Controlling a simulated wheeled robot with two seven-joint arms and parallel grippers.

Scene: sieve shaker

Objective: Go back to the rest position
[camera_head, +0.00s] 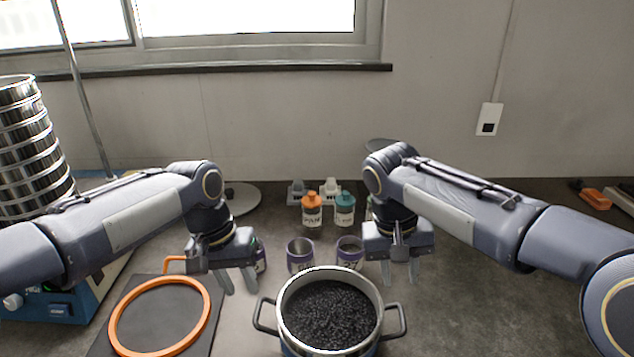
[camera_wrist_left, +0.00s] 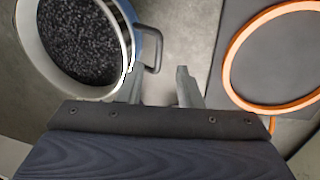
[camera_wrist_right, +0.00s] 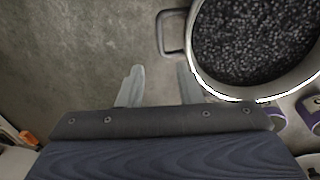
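My left gripper (camera_head: 238,281) hangs over the table between the orange ring and the pot. Its fingers (camera_wrist_left: 160,88) stand apart with nothing between them in the left wrist view. My right gripper (camera_head: 400,271) hangs to the right of the pot, near its right handle. Its fingers (camera_wrist_right: 158,85) are also apart and empty in the right wrist view. The pot (camera_head: 284,318) has two side handles and holds black granules (camera_head: 330,314). Neither gripper appears to hold a handle.
An orange ring (camera_head: 113,325) lies on a dark mat (camera_head: 224,318) at the front left. Two purple-banded cups (camera_head: 300,262) (camera_head: 349,258) stand behind the pot. Orange-capped (camera_head: 311,210) and teal-capped (camera_head: 344,210) bottles stand further back. A sieve stack (camera_head: 30,150) rises at the left. The front right table is clear.

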